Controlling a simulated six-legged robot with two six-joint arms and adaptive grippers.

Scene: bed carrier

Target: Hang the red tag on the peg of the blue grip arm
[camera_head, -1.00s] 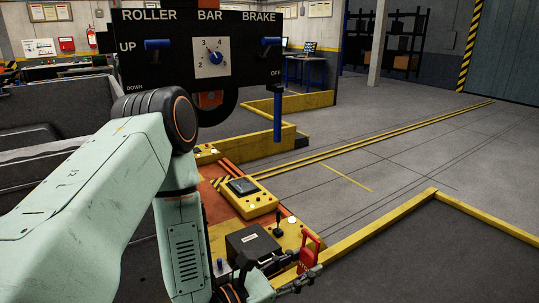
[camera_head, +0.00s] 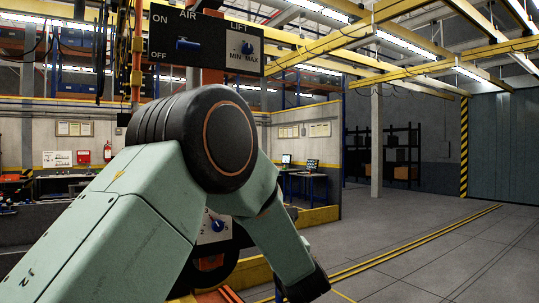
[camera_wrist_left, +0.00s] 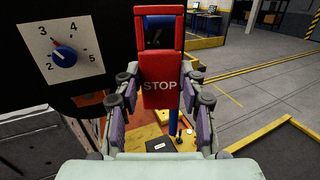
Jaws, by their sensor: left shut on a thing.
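The red tag (camera_wrist_left: 161,82), lettered STOP and with an open loop at its top, is upright in the left wrist view. My left gripper (camera_wrist_left: 160,92) is shut on it, one finger on each side. A blue upright bar (camera_wrist_left: 173,122), likely the blue grip arm, shows behind and below the tag. Another blue part shows through the loop, too covered to identify. I cannot make out the peg or tell whether the loop touches anything.
A black panel with a blue-knobbed dial (camera_wrist_left: 65,56) stands close at the left in the wrist view. A yellow console (camera_wrist_left: 185,140) lies below. In the head view, an AIR and LIFT panel (camera_head: 206,38) hangs above my arm. Open floor (camera_head: 400,245) lies to the right.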

